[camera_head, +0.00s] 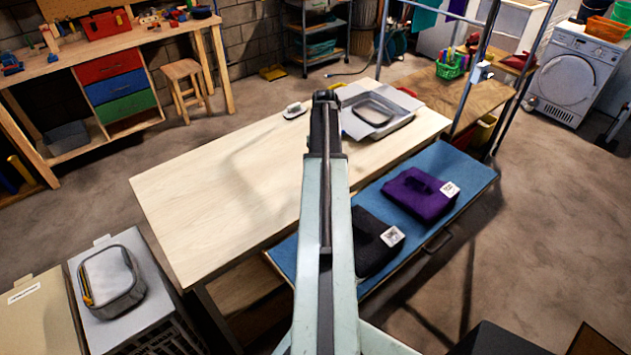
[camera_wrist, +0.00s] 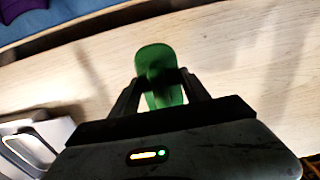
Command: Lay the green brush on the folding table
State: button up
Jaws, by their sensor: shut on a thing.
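The green brush (camera_wrist: 157,62) shows in the wrist view, upright in the picture between my jaws. My gripper (camera_wrist: 160,80) is shut on it, one finger on each side. Pale wood of the folding table (camera_wrist: 245,60) lies beneath the brush; I cannot tell whether the brush touches it. In the head view the folding table (camera_head: 215,180) stands in the middle, and my arm reaches over it toward its far side. The brush and the fingertips are hidden behind my arm there.
A grey tray (camera_head: 355,128) and a small white object (camera_head: 294,110) sit at the table's far end. A blue board (camera_head: 455,168) with purple (camera_head: 420,195) and black (camera_head: 370,240) folded cloths adjoins its right side. The table's left part is clear.

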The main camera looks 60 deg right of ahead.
notch_tip(320, 180, down, 6)
jog(key=b, duration=0.4)
jog(key=shift+r, duration=0.3)
jog(key=shift+f, duration=0.2)
jog(key=o, duration=1.2)
jog(key=shift+r, duration=0.1)
notch_tip(320, 180, up, 12)
jog(key=p, duration=1.2)
jog(key=shift+r, duration=0.25)
jog(key=shift+f, duration=0.15)
